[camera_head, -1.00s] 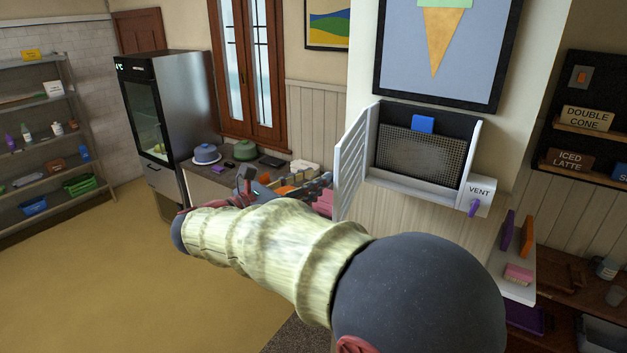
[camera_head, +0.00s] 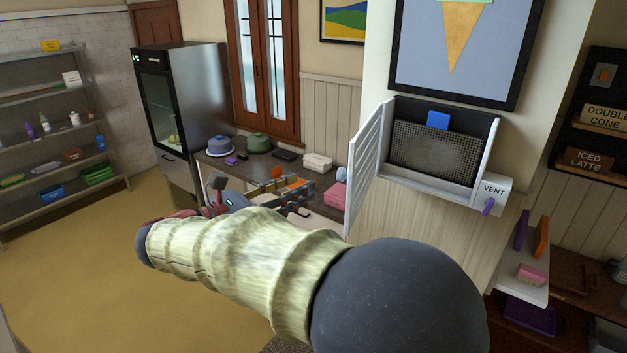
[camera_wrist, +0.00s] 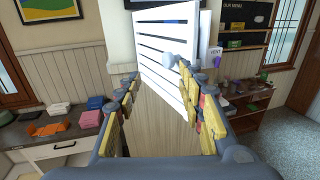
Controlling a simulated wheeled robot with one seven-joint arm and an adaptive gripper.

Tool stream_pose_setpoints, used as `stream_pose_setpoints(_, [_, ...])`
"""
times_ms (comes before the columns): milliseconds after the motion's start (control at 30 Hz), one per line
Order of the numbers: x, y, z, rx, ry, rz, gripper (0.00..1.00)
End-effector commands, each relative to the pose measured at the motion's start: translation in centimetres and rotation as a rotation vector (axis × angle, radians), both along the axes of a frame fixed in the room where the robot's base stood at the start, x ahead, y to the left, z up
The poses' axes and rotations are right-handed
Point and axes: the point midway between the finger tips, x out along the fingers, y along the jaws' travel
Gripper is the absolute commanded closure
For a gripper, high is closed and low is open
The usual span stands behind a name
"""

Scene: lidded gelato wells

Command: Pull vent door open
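The vent door (camera_head: 364,172) is a white slatted panel on the left side of the wall vent box (camera_head: 478,197). It stands swung open, out from the wall, and the mesh filter (camera_head: 436,152) behind it is exposed. In the wrist view the door (camera_wrist: 165,40) is ahead, with a pale round knob (camera_wrist: 170,61) on it. My gripper (camera_wrist: 160,80) has its fingers spread wide on either side of the view, with nothing held between them. The knob shows beyond the gap, nearer the right finger. In the head view my arm partly hides the gripper, left of the door.
A counter (camera_head: 215,170) with a cake dome, boxes and small items runs behind my gripper at left. A box labelled VENT (camera_head: 492,194) with a purple knob is right of the filter. A side shelf (camera_head: 537,285) holds small items. The floor (camera_head: 90,260) at left is clear.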

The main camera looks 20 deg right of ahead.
Motion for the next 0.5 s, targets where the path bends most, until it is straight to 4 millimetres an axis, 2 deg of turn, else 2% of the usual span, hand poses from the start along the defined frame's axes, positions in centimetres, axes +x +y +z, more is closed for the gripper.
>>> stream_pose_setpoints(100, [-0.6,1.9,-0.1,0.0,0.0,0.002,0.61])
stream_pose_setpoints(200, [-1.0,2.7,0.0,0.0,0.0,0.001,0.61])
stream_pose_setpoints(500, [-1.2,3.3,0.0,0.0,0.001,-0.001,0.61])
